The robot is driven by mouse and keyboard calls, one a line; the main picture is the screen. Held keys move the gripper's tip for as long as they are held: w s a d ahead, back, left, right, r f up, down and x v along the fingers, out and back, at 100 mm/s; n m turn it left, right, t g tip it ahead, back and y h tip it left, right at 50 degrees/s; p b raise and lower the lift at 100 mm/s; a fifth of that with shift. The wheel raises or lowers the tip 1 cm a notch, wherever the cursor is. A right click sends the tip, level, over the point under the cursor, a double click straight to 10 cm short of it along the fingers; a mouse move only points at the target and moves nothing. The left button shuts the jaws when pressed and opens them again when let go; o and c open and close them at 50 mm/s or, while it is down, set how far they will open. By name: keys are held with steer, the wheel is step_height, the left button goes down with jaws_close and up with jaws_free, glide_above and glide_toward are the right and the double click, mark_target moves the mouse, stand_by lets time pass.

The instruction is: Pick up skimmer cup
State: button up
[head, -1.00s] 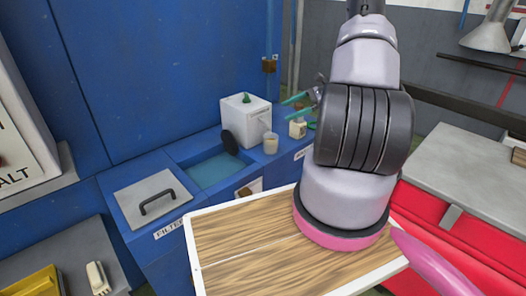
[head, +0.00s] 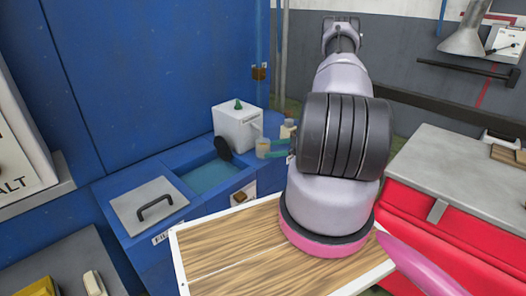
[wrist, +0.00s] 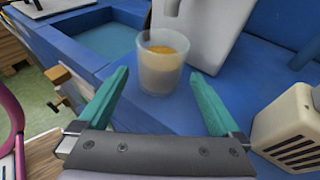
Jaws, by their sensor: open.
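The skimmer cup (wrist: 162,72), a translucent cup with orange-brown contents near its top, stands upright on the blue counter. It also shows in the head view (head: 262,147), beside the white box. My gripper (wrist: 160,78) is open and empty, with its teal fingers spread. In the wrist view, one fingertip appears on each side of the cup; I cannot tell whether the cup is fully between them or just beyond. In the head view, my gripper (head: 271,152) is at the cup, partly hidden by my arm.
A white box (head: 236,128) stands just behind the cup. A cream slotted block (wrist: 291,135) sits close to the right finger. A blue-green basin (head: 207,174) lies left of the cup. A wooden tray (head: 225,240) with a white rim is in front.

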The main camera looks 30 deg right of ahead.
mark_target(263, 149)
steer(key=x, duration=0.4)
steer(key=shift+w+a, duration=0.15)
steer(key=shift+a, duration=0.05)
steer(key=c, duration=1.2)
steer(key=shift+r, duration=0.1)
